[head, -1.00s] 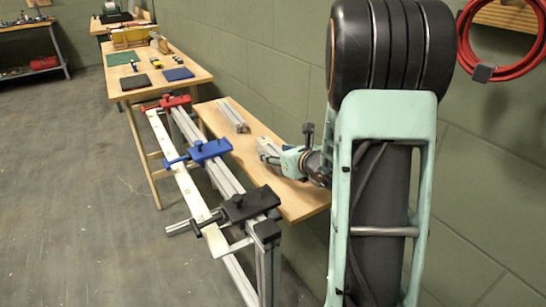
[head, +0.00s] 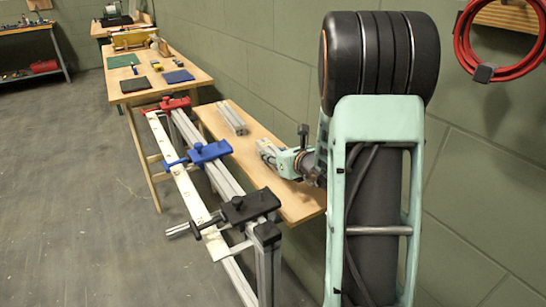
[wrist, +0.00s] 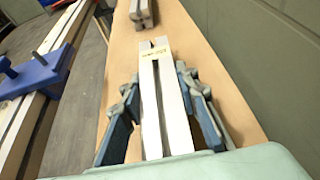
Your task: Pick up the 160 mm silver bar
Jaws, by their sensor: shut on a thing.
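A silver slotted bar (wrist: 152,84) with a yellow label near its far end lies between the two blue-padded fingers of my gripper (wrist: 161,112) in the wrist view. The label's writing is too small to read surely. My gripper is shut on this bar. In the head view the bar (head: 266,149) sticks out of my gripper (head: 287,160) toward the far left, over the wooden shelf (head: 292,200). I cannot tell whether the bar touches the shelf. Its near end is hidden by my gripper.
More silver bars (head: 232,119) lie farther along the shelf and show at the top of the wrist view (wrist: 143,13). A rail frame with red (head: 166,104), blue (head: 205,152) and black clamps (head: 248,206) stands left of the shelf. A green wall (head: 275,80) runs along the right.

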